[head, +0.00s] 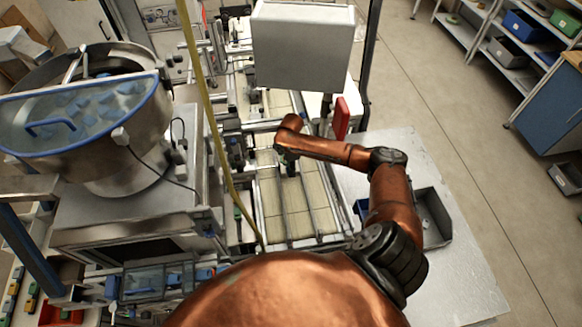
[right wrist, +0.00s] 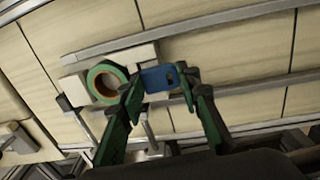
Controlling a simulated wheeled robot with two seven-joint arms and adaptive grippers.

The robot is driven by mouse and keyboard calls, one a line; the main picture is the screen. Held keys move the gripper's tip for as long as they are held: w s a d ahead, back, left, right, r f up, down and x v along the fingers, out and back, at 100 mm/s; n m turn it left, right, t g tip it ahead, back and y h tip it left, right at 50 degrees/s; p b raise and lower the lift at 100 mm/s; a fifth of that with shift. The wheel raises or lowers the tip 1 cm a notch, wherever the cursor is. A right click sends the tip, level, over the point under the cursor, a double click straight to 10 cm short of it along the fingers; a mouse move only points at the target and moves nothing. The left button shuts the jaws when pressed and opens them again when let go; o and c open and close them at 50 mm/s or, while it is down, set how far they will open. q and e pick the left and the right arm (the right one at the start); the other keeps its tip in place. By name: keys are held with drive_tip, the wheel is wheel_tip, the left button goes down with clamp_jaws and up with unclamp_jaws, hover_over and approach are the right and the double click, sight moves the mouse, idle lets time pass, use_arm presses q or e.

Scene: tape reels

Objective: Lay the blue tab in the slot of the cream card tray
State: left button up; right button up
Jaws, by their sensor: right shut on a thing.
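In the right wrist view the blue tab (right wrist: 158,79) is held between the two green fingertips of my right gripper (right wrist: 163,77). A cream piece (right wrist: 141,54), which looks like part of the card tray, shows just behind the tab. A green tape reel (right wrist: 93,75) stands out at its left. The tab overlaps the tray in the picture; I cannot tell whether they touch, and the slot is not clearly seen. In the head view my right gripper (head: 288,160) is small over the conveyor, and the tab and tray cannot be made out there. My left gripper is not in view.
Metal rails (right wrist: 228,19) run along the cream conveyor belt (head: 275,205). A large bowl feeder (head: 150,160) stands at the left. A grey screen box (head: 302,47) is beyond my right arm. A grey bin (head: 440,225) sits on the metal table at the right.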

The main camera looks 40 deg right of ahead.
drive_tip(key=shift+f, duration=0.25)
drive_tip(key=o, duration=0.8)
drive_tip(key=shift+c, duration=0.2)
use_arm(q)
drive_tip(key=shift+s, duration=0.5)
use_arm(e)
drive_tip(key=shift+r, duration=0.1)
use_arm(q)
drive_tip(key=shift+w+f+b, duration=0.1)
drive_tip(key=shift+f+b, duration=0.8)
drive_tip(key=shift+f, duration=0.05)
use_arm(e)
wheel_tip(320, 180, up, 13)
